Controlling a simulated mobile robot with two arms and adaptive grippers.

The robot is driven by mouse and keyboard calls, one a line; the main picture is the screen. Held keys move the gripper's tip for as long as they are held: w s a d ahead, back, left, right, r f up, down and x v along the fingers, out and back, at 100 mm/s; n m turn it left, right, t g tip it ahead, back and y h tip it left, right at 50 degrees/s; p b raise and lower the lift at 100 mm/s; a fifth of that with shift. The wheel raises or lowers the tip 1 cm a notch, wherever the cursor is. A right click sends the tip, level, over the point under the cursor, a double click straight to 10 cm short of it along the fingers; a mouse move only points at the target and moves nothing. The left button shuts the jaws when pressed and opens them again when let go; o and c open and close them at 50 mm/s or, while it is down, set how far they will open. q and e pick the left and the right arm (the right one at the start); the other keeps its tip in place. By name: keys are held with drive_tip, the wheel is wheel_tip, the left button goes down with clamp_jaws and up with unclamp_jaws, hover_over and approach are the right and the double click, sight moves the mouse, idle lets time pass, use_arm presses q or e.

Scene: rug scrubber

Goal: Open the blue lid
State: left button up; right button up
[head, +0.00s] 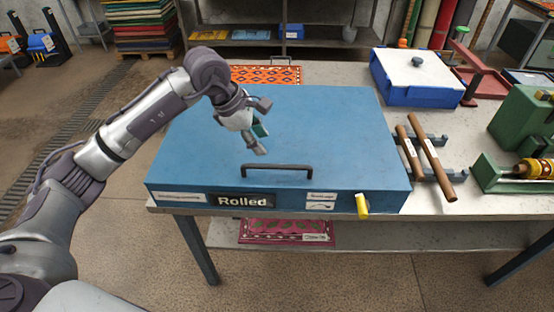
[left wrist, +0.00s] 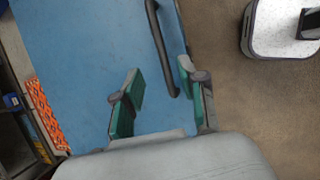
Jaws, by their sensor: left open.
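The blue lid (head: 330,125) is the broad flat top of a blue box on the table, and it lies shut. A dark bar handle (head: 277,168) stands on it near its front edge. The box's front carries a "Rolled" label (head: 243,200) and a yellow tab (head: 362,206). My left gripper (head: 262,140) is above the lid, behind and a little left of the handle, open and empty. In the left wrist view the green-padded fingers (left wrist: 158,95) are spread over the blue lid (left wrist: 85,60), with the handle (left wrist: 160,45) just beyond them. My right gripper is not in view.
A blue bin with a white lid (head: 415,70) stands at the back right. Wooden rollers (head: 428,158) lie on a rack right of the box, with green equipment (head: 525,125) farther right. An orange patterned rug (head: 267,75) lies behind the box. Floor is free in front.

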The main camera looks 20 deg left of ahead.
sight(279, 165)
use_arm(q)
drive_tip(key=p+x, duration=0.2)
drive_tip(key=x, duration=0.7)
drive_tip(key=shift+d+f+p, duration=0.15)
drive_tip(key=shift+f+p, duration=0.1)
drive_tip(key=shift+p, duration=0.15)
drive_tip(key=shift+w+d+f, duration=0.15)
drive_tip(key=shift+w+f, duration=0.05)
drive_tip(key=shift+f, duration=0.35)
clamp_jaws()
